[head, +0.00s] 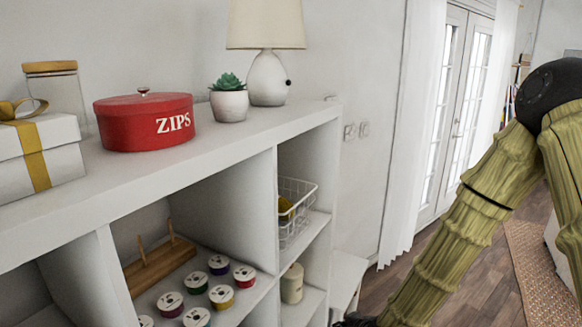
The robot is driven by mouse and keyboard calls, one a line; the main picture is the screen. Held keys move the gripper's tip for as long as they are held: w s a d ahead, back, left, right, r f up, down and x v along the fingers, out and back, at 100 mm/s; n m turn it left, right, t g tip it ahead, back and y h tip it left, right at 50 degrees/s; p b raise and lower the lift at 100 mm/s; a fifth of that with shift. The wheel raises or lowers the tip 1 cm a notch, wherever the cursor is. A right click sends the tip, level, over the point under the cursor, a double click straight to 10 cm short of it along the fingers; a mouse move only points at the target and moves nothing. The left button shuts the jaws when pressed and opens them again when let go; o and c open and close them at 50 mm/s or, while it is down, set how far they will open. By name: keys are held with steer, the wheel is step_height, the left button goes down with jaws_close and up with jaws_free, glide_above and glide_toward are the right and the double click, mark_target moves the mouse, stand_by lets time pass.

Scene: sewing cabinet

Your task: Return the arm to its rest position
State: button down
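My arm shows at the right side of the head view, with olive-green ribbed links and a black rounded joint at the top right. One link slants down to the left and leaves the picture at the bottom edge. A small dark part (354,320) shows at the bottom edge beside that link and looks like a piece of my gripper. Its fingertips are cut off, so I cannot tell whether it is open, shut or holding anything.
A white cabinet (215,150) fills the left and middle, bearing a red ZIPS tin (135,125), potted succulent (229,100), lamp (267,75) and gift box (55,150). Its shelves hold thread spools (220,296) and a wire basket (296,215). Open wooden floor (470,270) lies right.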

steer(key=s+d+f+m+g+h, duration=0.1)
steer(key=s+d+f+m+g, duration=0.1)
steer(key=s+f, duration=0.6)
steer(key=s+d+f+m+g+h+b, duration=0.1)
steer(key=s+d+f+m+g, duration=0.1)
steer(key=s+f, duration=0.7)
steer(key=s+d+f+m+g, duration=0.2)
steer(key=s+d+f, duration=0.3)
steer(key=s, duration=1.2)
step_height(320, 180, down, 4)
steer(key=shift+r+g+h, duration=0.2)
steer(key=shift+g+h, duration=0.2)
steer(key=shift+g, duration=0.5)
